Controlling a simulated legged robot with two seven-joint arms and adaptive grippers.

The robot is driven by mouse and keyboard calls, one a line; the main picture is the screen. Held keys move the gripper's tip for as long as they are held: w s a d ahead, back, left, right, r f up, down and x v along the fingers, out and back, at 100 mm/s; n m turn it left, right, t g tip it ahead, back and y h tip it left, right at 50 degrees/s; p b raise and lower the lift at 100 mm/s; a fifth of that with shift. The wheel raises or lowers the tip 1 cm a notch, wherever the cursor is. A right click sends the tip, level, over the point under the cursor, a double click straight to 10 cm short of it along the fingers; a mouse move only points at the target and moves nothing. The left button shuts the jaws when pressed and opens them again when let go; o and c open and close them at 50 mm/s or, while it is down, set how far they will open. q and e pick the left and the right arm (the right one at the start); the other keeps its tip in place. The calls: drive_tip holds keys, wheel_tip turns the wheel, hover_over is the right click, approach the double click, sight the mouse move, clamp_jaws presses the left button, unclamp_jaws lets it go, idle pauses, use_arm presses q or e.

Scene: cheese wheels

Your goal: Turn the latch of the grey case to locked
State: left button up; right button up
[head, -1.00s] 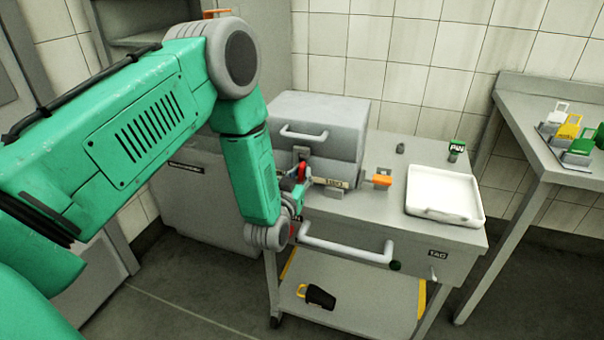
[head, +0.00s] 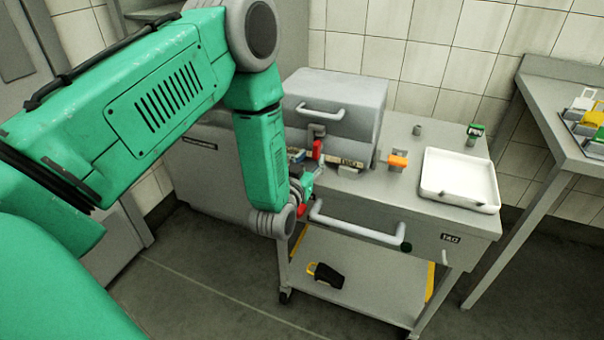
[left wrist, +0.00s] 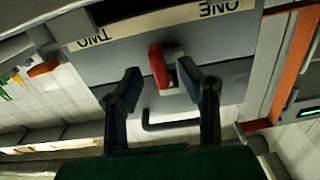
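The grey case (head: 335,108) stands shut on the trolley top in the head view. Its red latch (head: 317,149) is on the front face and stands roughly upright. In the left wrist view the red latch (left wrist: 158,66) is seen upside down, near vertical with a slight tilt, on a short grey mount. My left gripper (head: 314,176) is just in front of and below the latch. In the left wrist view its dark fingers (left wrist: 160,78) are apart, with the latch beyond and between their tips; I see no grip on it. My right gripper is out of view.
A label strip (left wrist: 205,17) reads ONE and TWO. An orange block (head: 398,160) and a white tray (head: 460,178) are to the right on the trolley (head: 425,218). The trolley's push handle (head: 355,227) is close below my gripper. A side table (head: 560,115) stands at right.

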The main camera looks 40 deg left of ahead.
use_arm(q)
drive_tip(key=v, duration=0.9)
drive_tip(key=s+d+f+m+g+h, duration=0.2)
drive_tip(key=s+d+f+g+h, duration=0.25)
drive_tip(key=s+f+g, duration=0.75)
drive_tip(key=s+d+f+g, duration=0.1)
drive_tip(key=s+f+g, duration=0.1)
drive_tip(key=s, duration=0.6)
drive_tip(key=s+f+m+g, duration=0.1)
drive_tip(key=s+f, duration=0.3)
drive_tip(key=s, duration=0.4)
drive_tip(key=shift+d+f+g, duration=0.35)
drive_tip(key=shift+d+g, duration=0.05)
drive_tip(key=shift+g, duration=0.5)
